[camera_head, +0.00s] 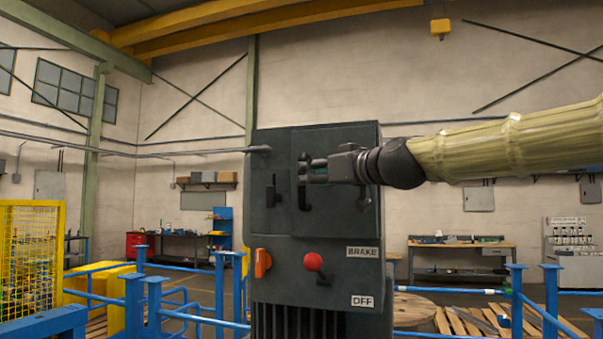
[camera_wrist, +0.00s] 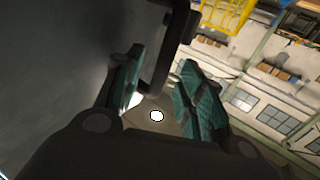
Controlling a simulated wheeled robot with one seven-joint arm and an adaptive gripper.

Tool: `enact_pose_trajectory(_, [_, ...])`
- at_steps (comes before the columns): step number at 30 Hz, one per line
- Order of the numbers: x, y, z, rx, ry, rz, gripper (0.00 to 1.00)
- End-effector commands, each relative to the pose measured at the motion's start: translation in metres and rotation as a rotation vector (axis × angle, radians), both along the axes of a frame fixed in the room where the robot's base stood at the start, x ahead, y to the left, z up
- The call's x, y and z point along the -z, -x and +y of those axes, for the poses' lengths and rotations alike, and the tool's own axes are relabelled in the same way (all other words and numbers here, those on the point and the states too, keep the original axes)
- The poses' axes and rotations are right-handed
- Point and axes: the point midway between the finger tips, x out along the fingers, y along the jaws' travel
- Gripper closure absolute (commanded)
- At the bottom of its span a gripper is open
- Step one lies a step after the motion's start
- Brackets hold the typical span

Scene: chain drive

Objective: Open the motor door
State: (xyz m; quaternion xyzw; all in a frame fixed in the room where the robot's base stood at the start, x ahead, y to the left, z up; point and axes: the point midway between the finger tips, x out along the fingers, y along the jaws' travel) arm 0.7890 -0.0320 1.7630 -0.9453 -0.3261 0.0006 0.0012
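The motor door (camera_head: 335,220) is a dark grey panel on the upright motor cabinet and looks shut. A black vertical handle (camera_head: 304,198) stands out from it, partly covered by my gripper (camera_head: 318,170), which reaches in from the right. In the wrist view my gripper (camera_wrist: 165,90) has its two teal-padded fingers apart. The dark handle bar (camera_wrist: 160,75) runs between them, close to the left finger. A gap shows between the bar and the right finger. Whether the left pad touches the bar, I cannot tell.
A second black fitting (camera_head: 272,190) sits left of the handle. Below are an orange switch (camera_head: 262,263), a red-knobbed lever (camera_head: 313,262), and BRAKE (camera_head: 363,252) and OFF (camera_head: 362,301) labels. Blue railings (camera_head: 190,315) surround the cabinet. Open air lies left of the door.

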Motion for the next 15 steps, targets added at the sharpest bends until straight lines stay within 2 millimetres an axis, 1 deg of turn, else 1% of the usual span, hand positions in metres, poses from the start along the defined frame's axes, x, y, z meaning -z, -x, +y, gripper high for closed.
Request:
enact_pose_trajectory(3, [-0.002, -0.013, 0.011, -0.002, 0.002, 0.002, 0.61])
enact_pose_trajectory(7, [-0.002, -0.024, 0.02, -0.003, 0.0, 0.001, 0.61])
enact_pose_trajectory(15, [0.0, -0.036, 0.031, -0.004, 0.001, 0.0, 0.61])
